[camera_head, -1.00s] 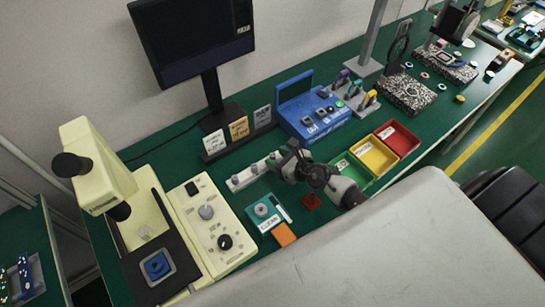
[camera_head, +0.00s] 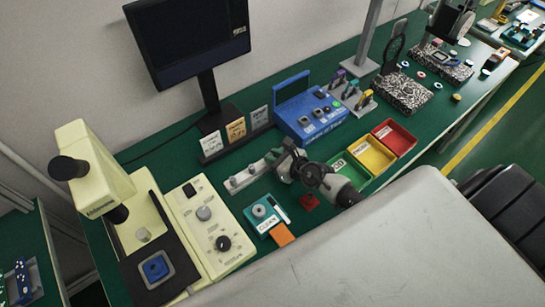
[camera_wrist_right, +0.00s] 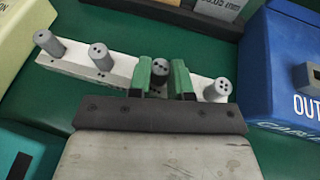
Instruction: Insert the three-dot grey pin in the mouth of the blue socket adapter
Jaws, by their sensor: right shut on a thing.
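Several grey pins stand in a white bar rack (camera_wrist_right: 125,72), which also shows in the head view (camera_head: 241,184). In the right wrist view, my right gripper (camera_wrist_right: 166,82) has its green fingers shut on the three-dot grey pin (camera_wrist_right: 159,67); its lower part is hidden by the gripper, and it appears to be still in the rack. My right gripper also shows in the head view (camera_head: 274,160), over the rack's right part. The blue socket adapter (camera_head: 155,268) sits on the dark stage of the cream machine at lower left. My left gripper is not in view.
Other grey pins stand on both sides, a two-dot one (camera_wrist_right: 100,57) to the left and another (camera_wrist_right: 217,90) to the right. A cream control panel (camera_head: 209,228) lies between rack and adapter. A blue box (camera_head: 310,115) and coloured bins (camera_head: 372,155) stand to the right.

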